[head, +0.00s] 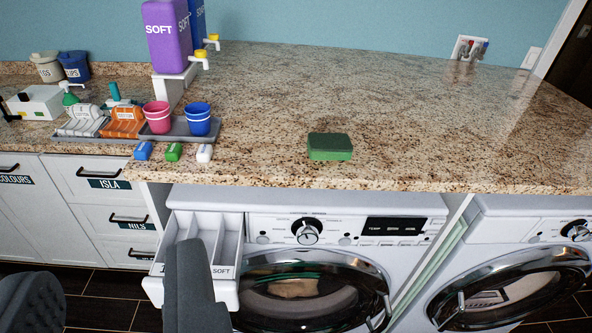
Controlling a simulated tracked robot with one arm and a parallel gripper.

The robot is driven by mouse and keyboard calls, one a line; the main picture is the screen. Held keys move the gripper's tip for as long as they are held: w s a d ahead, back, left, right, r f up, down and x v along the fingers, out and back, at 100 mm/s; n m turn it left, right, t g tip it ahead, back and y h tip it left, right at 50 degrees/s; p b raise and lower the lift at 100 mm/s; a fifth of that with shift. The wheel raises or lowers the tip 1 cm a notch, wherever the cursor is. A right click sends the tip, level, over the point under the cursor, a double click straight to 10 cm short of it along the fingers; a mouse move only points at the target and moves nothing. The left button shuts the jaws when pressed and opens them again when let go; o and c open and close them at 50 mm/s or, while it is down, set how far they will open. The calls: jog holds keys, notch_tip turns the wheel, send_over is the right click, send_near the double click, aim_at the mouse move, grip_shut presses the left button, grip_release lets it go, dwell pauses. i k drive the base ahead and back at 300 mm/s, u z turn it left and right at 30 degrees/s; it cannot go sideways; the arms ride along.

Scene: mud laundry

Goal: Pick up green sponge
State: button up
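The green sponge (330,147) is a small block with a darker green top. It lies flat on the speckled granite worktop (420,120), near the front edge and above the left washing machine. My gripper (112,265) shows as two dark grey fingers at the lower left, cut off by the bottom of the picture. The fingers are wide apart with nothing between them. They are well to the left of the sponge, nearer the camera and apart from it.
An open detergent drawer (190,262) juts out beside my right finger. A grey tray (180,136) holds pink and blue cups. Small blue, green and white bottles (173,152) lie left of the sponge. A purple dispenser (167,38) stands behind. Worktop right of the sponge is clear.

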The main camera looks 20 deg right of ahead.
aim_at(338, 147)
jog(key=k, duration=0.65)
jog(key=z, duration=0.45)
jog(key=i, duration=1.75)
jog(key=u, duration=0.4)
